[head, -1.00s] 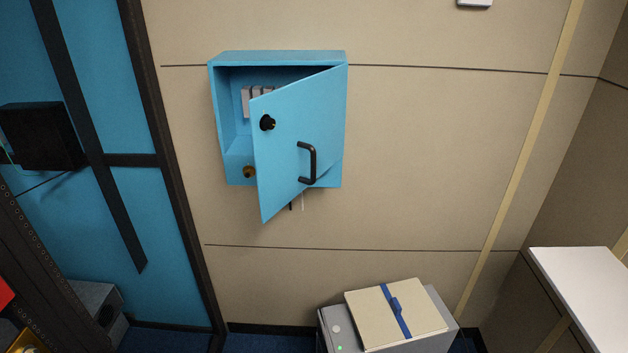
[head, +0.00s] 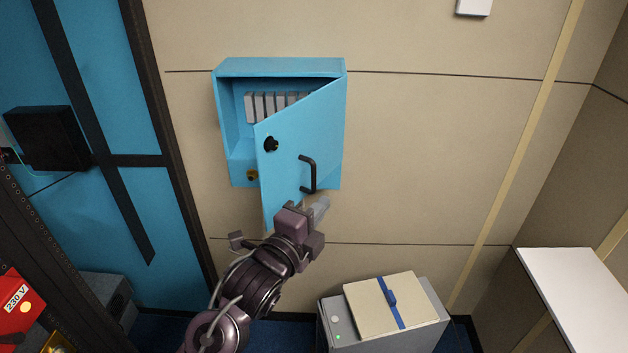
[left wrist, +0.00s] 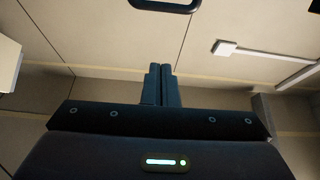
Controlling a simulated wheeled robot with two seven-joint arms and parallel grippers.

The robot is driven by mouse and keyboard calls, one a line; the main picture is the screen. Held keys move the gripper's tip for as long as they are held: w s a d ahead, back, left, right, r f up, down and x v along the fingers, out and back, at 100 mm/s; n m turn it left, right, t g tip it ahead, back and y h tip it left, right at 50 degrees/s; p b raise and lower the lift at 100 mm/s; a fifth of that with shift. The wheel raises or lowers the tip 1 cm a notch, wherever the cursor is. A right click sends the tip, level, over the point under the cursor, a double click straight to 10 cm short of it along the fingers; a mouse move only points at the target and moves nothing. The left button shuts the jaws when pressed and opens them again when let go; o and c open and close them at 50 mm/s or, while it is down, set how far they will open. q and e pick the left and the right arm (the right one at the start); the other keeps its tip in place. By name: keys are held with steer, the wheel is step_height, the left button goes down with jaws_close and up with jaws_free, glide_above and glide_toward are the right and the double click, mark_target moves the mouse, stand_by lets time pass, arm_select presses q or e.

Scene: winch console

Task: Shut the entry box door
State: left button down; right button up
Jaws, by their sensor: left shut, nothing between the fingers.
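The blue entry box (head: 222,120) is fixed to the beige wall. Its door (head: 285,160) is hinged on the right and stands partly open, with its free left edge out from the box. The door bears a black knob (head: 271,144) and a black handle (head: 312,175). My left gripper (head: 320,205) is in front of the door's lower edge, below the handle. Its fingers are shut and empty; they also show in the left wrist view (left wrist: 160,85). A dark handle (left wrist: 165,4) shows at the top of that view. My right gripper is not in view.
Inside the box is a row of grey modules (head: 275,104). Below stands a grey cabinet (head: 440,318) with a beige folder (head: 375,305) on it. A white tabletop (head: 575,295) is at right. The wall right of the box is clear.

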mark_target(314, 189)
arm_select(q)
steer(key=w+p, duration=0.1)
steer(key=w, duration=0.2)
steer(key=w+a+p, duration=0.1)
steer(key=w+p, duration=0.1)
steer(key=w, duration=0.1)
steer(key=shift+w+a, duration=0.1)
steer(key=shift+w, duration=0.05)
steer(key=shift+f, duration=0.1)
